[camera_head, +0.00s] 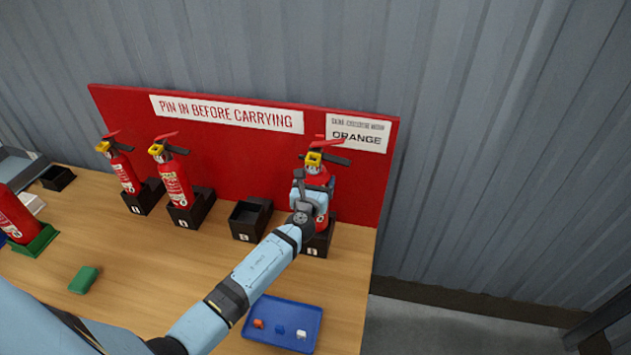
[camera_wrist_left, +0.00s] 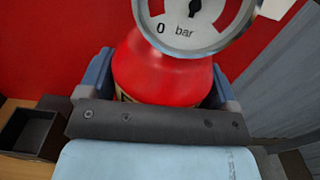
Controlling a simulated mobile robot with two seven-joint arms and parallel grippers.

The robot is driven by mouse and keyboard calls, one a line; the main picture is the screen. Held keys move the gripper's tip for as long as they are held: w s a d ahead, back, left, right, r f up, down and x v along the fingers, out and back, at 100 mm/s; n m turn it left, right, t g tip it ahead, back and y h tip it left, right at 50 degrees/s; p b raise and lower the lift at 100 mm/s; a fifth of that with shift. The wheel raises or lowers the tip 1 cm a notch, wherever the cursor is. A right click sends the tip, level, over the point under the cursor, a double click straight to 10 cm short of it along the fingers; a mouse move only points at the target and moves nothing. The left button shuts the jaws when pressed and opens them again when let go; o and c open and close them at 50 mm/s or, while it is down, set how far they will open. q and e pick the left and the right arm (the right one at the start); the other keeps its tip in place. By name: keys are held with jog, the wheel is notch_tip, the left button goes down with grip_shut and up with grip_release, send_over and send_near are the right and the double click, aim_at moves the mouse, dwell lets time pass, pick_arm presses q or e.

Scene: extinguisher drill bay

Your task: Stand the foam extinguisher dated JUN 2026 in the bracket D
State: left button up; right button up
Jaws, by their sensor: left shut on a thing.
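My left gripper (camera_head: 312,186) is shut around the body of a red extinguisher (camera_head: 322,222) with a yellow piece and black handle on top. It stands upright at the rightmost black bracket (camera_head: 317,250); my arm hides part of it, so I cannot tell if its base rests fully inside. In the left wrist view, the extinguisher's red shoulder (camera_wrist_left: 160,80) is between the fingers, below a gauge (camera_wrist_left: 190,25) marked 0 bar. Its date label is hidden. The bracket's letter is too small to read surely. My right gripper is not in view.
An empty bracket (camera_head: 247,222) stands left of it; two more brackets hold extinguishers (camera_head: 176,184) (camera_head: 124,174). A blue tray (camera_head: 262,335) with small pieces, a green block (camera_head: 84,280) and another red extinguisher (camera_head: 14,216) are on the table. A red board (camera_head: 228,165) stands behind.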

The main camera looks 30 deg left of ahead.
pick_arm(q)
jog(key=shift+f+b, duration=2.4)
jog(key=shift+b, duration=0.2)
dwell(1.6)
dwell(0.4)
jog(key=o, duration=1.2)
jog(key=b+v, duration=0.1)
jog(key=v, duration=1.3)
